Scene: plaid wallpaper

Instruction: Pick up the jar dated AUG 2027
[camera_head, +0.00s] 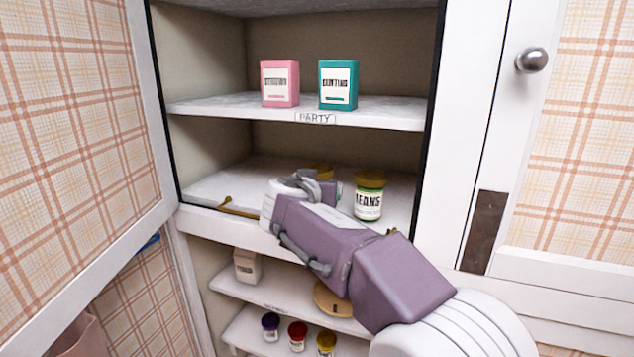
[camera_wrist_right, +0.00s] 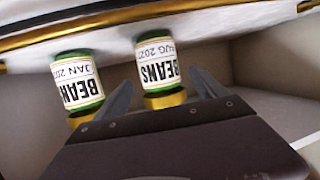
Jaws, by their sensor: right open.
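Two bean jars with green bodies and gold lids stand on the middle shelf. In the right wrist view, where they appear upside down, one label reads AUG 202 with the last digit unclear; this jar (camera_wrist_right: 157,66) lies between the fingers of my right gripper (camera_wrist_right: 160,82). The other jar (camera_wrist_right: 77,84) reads JAN 202 and is outside the fingers, to the left. In the head view, the JAN jar (camera_head: 369,197) is right of my right gripper (camera_head: 312,186), which hides most of the AUG jar (camera_head: 322,171). The right gripper is open; contact cannot be told. My left gripper is out of view.
The upper shelf (camera_head: 215,106), marked PARTY, holds a pink box (camera_head: 279,84) and a teal box (camera_head: 338,85). A gold rail (camera_head: 236,210) runs along the middle shelf's front. Lower shelves hold small jars (camera_head: 298,335) and a box (camera_head: 247,266). An open door (camera_head: 75,140) stands left.

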